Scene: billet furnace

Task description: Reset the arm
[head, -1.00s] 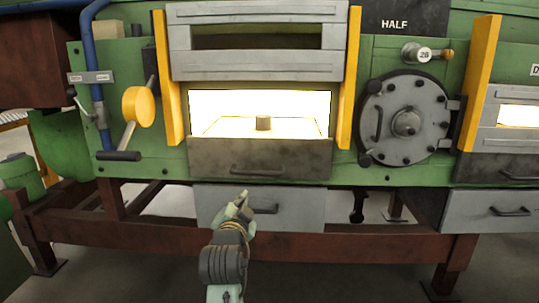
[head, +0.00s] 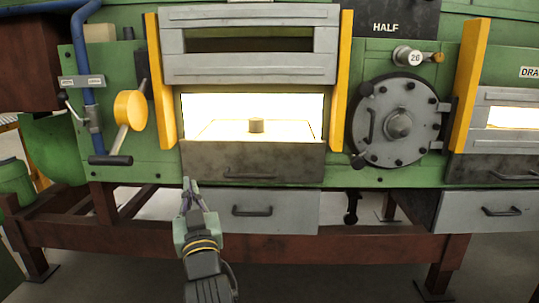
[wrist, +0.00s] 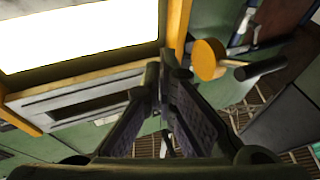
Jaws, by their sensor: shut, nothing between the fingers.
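My gripper (head: 190,186) is shut and empty. In the head view it points up and away, in front of the left end of the grey lower drawer (head: 280,222), below the furnace opening. Whether it touches anything there I cannot tell. In the wrist view my gripper (wrist: 165,68) shows with its two fingers meeting at the tips. The bright furnace opening (wrist: 80,30) fills the upper left of that view. A yellow disc lever (wrist: 208,60) lies to the right of the fingertips.
The raised grey door (head: 250,70) sits between yellow guides. The yellow disc lever (head: 130,108) is on the left; a round bolted hatch (head: 398,125) is on the right. A brown frame beam (head: 350,245) runs below.

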